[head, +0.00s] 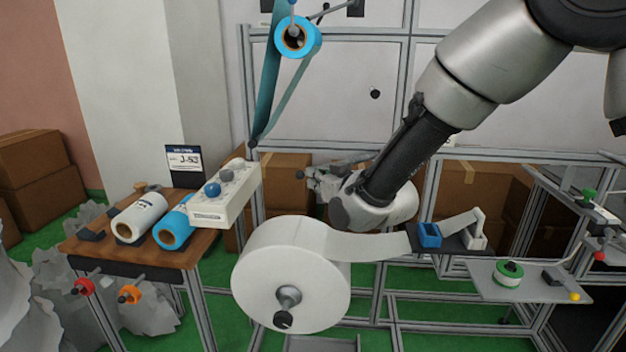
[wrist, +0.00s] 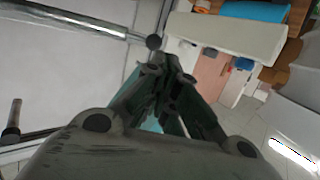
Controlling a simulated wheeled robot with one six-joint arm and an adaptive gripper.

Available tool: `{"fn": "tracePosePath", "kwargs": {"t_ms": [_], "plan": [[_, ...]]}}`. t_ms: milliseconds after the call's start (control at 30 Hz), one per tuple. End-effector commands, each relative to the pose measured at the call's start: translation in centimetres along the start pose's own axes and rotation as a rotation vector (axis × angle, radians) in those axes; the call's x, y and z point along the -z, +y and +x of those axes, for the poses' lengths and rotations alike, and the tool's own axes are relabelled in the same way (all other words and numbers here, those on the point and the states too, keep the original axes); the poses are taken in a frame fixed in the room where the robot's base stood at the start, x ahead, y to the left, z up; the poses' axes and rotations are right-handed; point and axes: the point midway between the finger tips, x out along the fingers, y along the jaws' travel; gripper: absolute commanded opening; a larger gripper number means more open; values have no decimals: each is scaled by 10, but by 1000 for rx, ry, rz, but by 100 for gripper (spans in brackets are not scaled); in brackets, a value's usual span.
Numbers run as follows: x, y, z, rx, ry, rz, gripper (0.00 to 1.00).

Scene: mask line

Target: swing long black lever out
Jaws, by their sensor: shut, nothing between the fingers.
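My gripper (head: 310,176) is in the middle of the head view, to the right of a white block and above the big white roll. In the wrist view its fingers (wrist: 165,68) are closed together and empty. No long black lever can be picked out for certain. A silver rod (wrist: 85,22) with a dark round end lies just beyond the fingertips in the wrist view, apart from them as far as I can tell. A dark-tipped peg (wrist: 13,125) stands at the left of that view.
The big white roll (head: 265,270) hangs below my gripper, its web running right to a dark plate. The white block (head: 226,194) with a blue knob is close on the left. A wooden table (head: 190,252) holds rolls. Blue film (head: 269,85) and frame posts stand behind.

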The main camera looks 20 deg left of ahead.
Motion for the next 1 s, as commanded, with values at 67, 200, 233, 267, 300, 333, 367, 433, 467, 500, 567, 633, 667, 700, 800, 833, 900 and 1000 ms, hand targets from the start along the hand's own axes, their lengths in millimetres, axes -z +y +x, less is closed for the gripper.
{"fn": "tracePosePath", "kwargs": {"t_ms": [67, 200, 233, 267, 300, 333, 367, 433, 467, 500, 567, 633, 667, 700, 800, 833, 900, 1000], "plan": [[1, -2, -10, 1, 1, 0, 0], [1, -5, -29, 1, 1, 0, 0], [0, -6, -33, 1, 0, 0, 0], [0, -7, -38, 1, 0, 0, 0], [1, -8, -44, 1, 1, 0, 0], [1, -9, -49, 2, 1, 0, 0], [1, -10, -54, 2, 1, -1, 0], [1, -12, -65, 1, 1, 0, 0], [0, -12, -69, 1, 0, 0, 0], [1, -13, -73, 1, 0, 0, 0], [1, -14, -78, 1, 1, -1, 0], [0, -14, -82, 1, 0, -1, 0], [0, -15, -83, 1, 0, -1, 0], [0, -15, -83, 1, -1, 2, 0], [-12, -16, -84, 6, -51, 7, 0], [-20, -17, -84, 11, -85, 9, 0], [-49, -21, -89, 27, -208, 12, 0], [-108, -27, -115, 62, -469, 5, 0]]}}
